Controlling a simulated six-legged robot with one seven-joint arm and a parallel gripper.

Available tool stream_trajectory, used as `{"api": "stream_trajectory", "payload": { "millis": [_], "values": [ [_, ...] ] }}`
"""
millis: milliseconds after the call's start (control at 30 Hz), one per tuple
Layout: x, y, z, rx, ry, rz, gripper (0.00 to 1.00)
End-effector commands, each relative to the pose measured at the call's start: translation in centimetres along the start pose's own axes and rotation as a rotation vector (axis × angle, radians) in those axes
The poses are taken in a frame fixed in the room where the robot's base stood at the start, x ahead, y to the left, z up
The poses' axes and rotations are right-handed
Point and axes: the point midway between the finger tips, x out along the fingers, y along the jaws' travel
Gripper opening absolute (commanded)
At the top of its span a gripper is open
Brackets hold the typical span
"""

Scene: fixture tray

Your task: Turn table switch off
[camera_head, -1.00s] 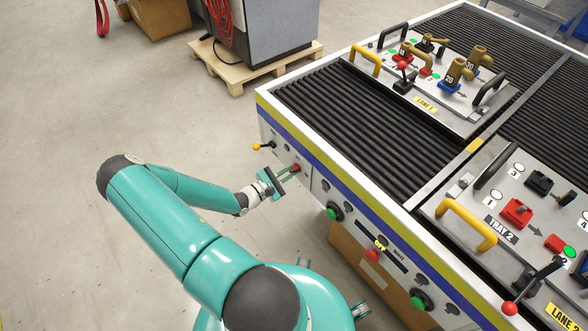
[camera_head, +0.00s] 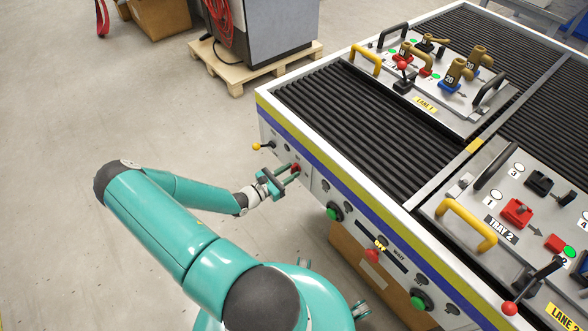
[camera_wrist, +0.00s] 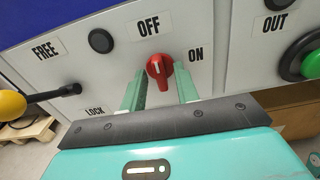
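The table switch is a red rotary knob (camera_wrist: 160,70) on the light front panel of the table, between the OFF label (camera_wrist: 149,26) above it and the ON label (camera_wrist: 196,54) to its right. Its white mark is close to upright, on the OFF side. The knob also shows small in the head view (camera_head: 295,168). My gripper (camera_wrist: 160,90) is open, with one green finger on each side of the knob and gaps visible between fingers and knob. In the head view, my gripper (camera_head: 287,175) reaches the panel near its left end.
A yellow-balled lever (camera_wrist: 12,104) sits left of the knob by the FREE and LOCK labels. A green button (camera_wrist: 312,65) is to the right. The table (camera_head: 330,174) bears black rollers and fixture trays. Open floor lies left of the arm.

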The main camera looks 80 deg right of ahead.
Motion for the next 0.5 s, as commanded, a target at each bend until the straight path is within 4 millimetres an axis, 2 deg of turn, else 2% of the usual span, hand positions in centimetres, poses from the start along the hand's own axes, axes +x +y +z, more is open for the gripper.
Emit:
{"api": "stream_trajectory", "payload": {
  "millis": [267,500],
  "values": [
    [-0.3,0.0,0.0,0.001,0.000,0.000,0.31],
    [-2.0,0.0,0.0,0.001,-0.001,0.001,0.31]
  ]
}}
